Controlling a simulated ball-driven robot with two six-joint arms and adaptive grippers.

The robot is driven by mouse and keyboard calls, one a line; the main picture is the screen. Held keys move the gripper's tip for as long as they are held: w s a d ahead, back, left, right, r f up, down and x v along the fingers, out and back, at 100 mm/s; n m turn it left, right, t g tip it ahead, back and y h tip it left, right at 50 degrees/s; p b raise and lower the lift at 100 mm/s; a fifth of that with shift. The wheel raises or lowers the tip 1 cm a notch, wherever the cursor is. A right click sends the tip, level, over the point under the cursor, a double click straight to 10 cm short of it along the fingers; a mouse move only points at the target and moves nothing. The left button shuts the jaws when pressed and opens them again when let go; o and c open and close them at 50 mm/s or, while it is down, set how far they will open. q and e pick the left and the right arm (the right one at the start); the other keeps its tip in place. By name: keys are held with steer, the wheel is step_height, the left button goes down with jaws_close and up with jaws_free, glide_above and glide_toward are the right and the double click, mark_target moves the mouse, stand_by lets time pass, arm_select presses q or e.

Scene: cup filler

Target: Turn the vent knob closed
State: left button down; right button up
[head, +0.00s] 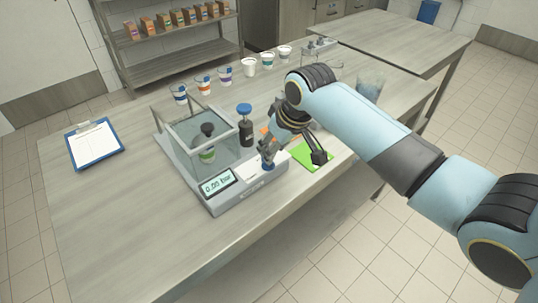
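A grey leak-test device (224,199) with a clear chamber (180,135) stands on the table. Its display (217,184) shows a low reading in bar. A cup with a dark top (207,150) is inside the chamber. My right gripper (272,150) points down at the knob, with its fingers close around or just above it. The fingers partly hide the knob, and I cannot tell whether they touch it. My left gripper is out of view.
A blue-topped black piece (245,124) stands behind the device. A green mat (318,147) lies to the right, with a black part over it. Several cups, including a white cup (249,67), line the back. A clipboard (95,146) lies left. The front table is clear.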

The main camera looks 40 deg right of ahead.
steer(key=x, duration=0.5)
steer(key=shift+f, duration=0.3)
steer(key=shift+d, duration=0.1)
jaws_close()
